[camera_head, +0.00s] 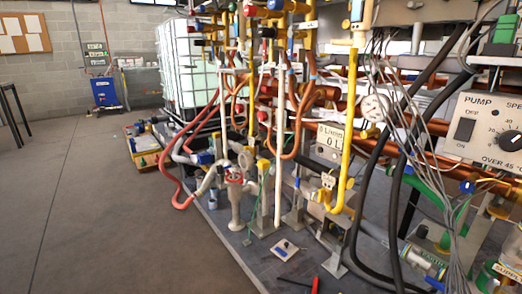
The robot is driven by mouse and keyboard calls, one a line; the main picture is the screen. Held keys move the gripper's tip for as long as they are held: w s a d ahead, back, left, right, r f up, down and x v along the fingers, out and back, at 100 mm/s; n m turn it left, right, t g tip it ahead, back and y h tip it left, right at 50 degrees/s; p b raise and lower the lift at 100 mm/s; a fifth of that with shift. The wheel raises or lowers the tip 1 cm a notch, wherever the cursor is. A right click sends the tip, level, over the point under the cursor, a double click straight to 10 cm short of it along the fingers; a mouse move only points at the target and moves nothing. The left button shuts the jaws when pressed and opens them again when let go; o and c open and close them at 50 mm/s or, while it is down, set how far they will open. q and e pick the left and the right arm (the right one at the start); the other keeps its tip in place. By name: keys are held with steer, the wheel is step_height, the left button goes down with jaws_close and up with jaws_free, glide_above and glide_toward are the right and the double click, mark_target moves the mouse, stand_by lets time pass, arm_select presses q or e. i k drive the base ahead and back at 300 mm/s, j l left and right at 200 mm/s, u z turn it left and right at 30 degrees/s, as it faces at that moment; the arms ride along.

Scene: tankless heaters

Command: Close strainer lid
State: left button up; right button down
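A grey metal fitting with a red ring on top (234,190) stands upright near the front edge of the dark platform. It looks like the strainer, but I cannot tell for certain. I cannot make out a separate lid or whether one is open or shut. Pipes and hoses crowd around its back and sides. Neither of my grippers is in view.
A dense rack of copper and yellow pipes (347,130) fills the middle and right. A small pale plate (287,249) lies on the platform. A pump control panel (491,133) is close at right. The concrete floor (90,210) at left is clear.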

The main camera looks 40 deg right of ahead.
mark_target(250, 159)
steer(key=i+z, duration=0.15)
steer(key=i, duration=0.65)
steer(key=i+j+z, duration=0.1)
steer(key=i, duration=0.65)
